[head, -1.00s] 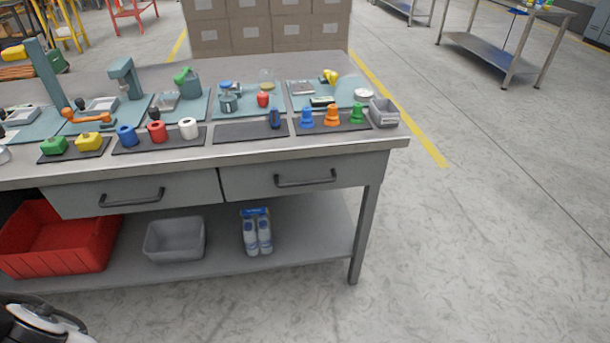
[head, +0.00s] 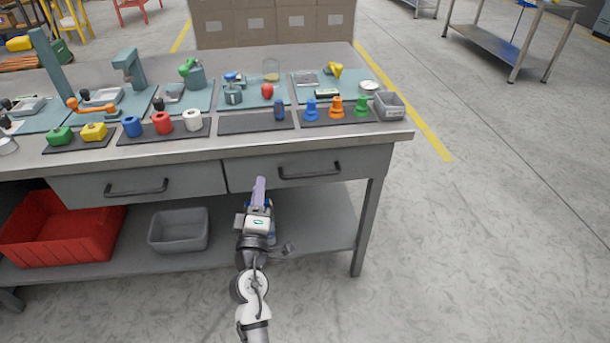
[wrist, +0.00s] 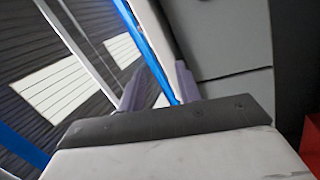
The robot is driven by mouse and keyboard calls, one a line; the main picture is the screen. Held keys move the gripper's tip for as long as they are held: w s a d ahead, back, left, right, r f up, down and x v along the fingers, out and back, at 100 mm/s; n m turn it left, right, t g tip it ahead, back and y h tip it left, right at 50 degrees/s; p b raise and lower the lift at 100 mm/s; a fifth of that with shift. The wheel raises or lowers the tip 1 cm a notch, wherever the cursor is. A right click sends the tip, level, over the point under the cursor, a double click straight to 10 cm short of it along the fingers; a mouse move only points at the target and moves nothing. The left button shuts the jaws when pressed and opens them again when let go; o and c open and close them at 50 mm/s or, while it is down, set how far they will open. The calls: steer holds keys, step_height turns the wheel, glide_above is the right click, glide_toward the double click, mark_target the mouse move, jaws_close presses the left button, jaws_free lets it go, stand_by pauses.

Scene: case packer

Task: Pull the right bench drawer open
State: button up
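The right bench drawer (head: 348,162) is a grey front under the worktop and looks closed. Its dark bar handle (head: 310,175) runs across the front. My gripper (head: 259,186) is raised in front of the bench, near the drawer's lower left corner, left of the handle and apart from it as far as I can tell. In the wrist view my gripper (wrist: 159,88) shows two purple-grey fingers spread apart with nothing held between them. The handle cannot be made out in the wrist view.
The left drawer (head: 195,180) is beside it. Below, the shelf (head: 325,225) holds a red bin (head: 60,235) and a grey bin (head: 180,232); bottles there are mostly hidden by my arm. Several small items stand on the worktop. Floor right of the bench leg (head: 367,230) is clear.

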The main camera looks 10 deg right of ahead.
mark_target(307, 177)
steer(key=s+d+f+g+h, duration=0.2)
steer(key=d+f+g+h, duration=0.15)
steer(key=d+f, duration=0.45)
steer(key=shift+t+h, duration=0.25)
steer(key=shift+t, duration=0.1)
steer(key=p+x, duration=0.4)
steer(key=x, duration=0.9)
steer(key=shift+w+r, duration=0.1)
steer(key=shift+w, duration=0.05)
jaws_close()
